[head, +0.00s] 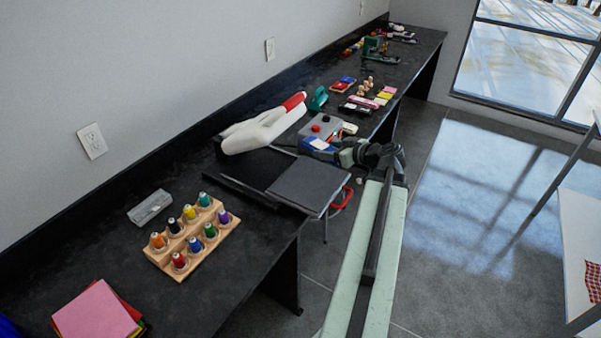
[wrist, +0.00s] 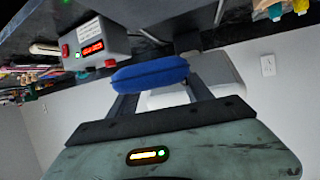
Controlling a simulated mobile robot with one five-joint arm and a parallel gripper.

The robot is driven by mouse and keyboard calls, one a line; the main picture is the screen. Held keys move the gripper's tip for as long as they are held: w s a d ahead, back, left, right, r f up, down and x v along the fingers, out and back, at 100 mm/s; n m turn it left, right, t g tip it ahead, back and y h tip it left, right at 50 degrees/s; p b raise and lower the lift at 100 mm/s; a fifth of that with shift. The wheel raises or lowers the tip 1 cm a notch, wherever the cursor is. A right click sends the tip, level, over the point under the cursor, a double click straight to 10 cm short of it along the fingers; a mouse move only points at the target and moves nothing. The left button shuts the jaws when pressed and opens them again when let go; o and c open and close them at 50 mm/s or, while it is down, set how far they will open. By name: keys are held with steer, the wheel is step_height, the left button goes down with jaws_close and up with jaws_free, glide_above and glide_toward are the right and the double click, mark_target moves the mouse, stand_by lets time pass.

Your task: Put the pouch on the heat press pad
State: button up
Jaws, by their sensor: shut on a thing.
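The blue pouch (wrist: 150,73) is held between the two fingers of my gripper (wrist: 158,88), shut on it. In the head view the pouch (head: 309,147) shows as a small blue patch at the tip of my gripper (head: 322,151). The heat press has a white rounded arm (head: 258,131) with a red grip, swung out over the bench. Its dark square pad (head: 306,185) lies bare at the bench's front edge. My gripper is beyond the pad in the head view, and the pouch is apart from it. A white rounded part (wrist: 220,78) shows behind the pouch in the wrist view.
A grey control box with red buttons (wrist: 97,45) is close to the pouch; it also shows in the head view (head: 310,126). A wooden rack of thread spools (head: 190,238), a clear case (head: 150,206) and coloured sheets (head: 96,309) lie nearer. A red handle (head: 346,196) juts out beside the pad.

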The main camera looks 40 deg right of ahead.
steer(key=shift+w, duration=0.1)
steer(key=s+d+f+n+y+b, duration=0.35)
steer(key=s+f+b, duration=0.45)
steer(key=s, duration=0.4)
steer(key=shift+m, duration=0.35)
steer(key=w+a, duration=0.2)
steer(key=w, duration=0.3)
steer(key=w+a, duration=0.2)
steer(key=w, duration=0.2)
steer(key=w+a+f+b, duration=0.1)
steer(key=w+a, duration=0.1)
steer(key=w, duration=0.3)
steer(key=shift+w, duration=0.35)
